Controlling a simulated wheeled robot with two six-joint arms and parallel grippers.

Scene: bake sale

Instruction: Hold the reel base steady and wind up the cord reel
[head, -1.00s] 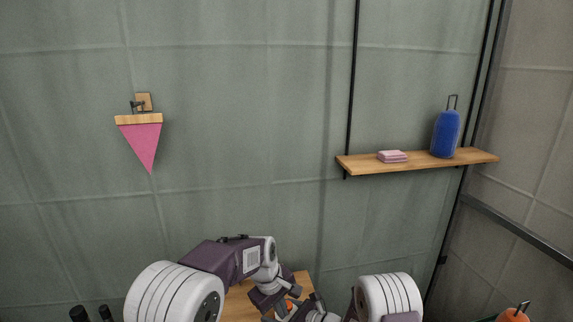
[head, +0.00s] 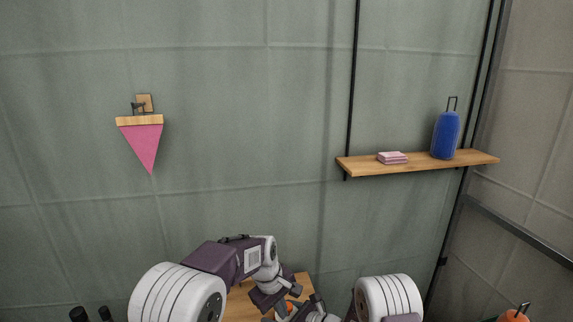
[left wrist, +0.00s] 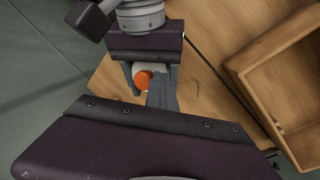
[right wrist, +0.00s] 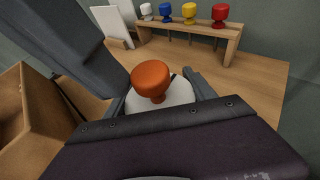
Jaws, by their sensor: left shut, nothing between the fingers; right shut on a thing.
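The cord reel shows in the right wrist view as a round orange knob (right wrist: 151,78) above a white round body (right wrist: 172,97). My right gripper (right wrist: 158,104) has its fingers on either side of the white body and is shut on it. In the left wrist view the orange knob (left wrist: 143,79) shows between the right gripper's fingers. My left gripper (left wrist: 160,88) is shut and empty, its grey fingertips close beside the knob; I cannot tell whether they touch. In the head view the knob (head: 291,305) is mostly hidden by my left gripper (head: 283,304).
A wooden box (left wrist: 246,65) stands on the table beside the reel. A low wooden rack (right wrist: 233,31) with several coloured cup-like pieces stands behind, near a white board (right wrist: 109,24). A wall shelf (head: 415,163) holds a blue bottle (head: 446,136) and pink cloth (head: 392,157).

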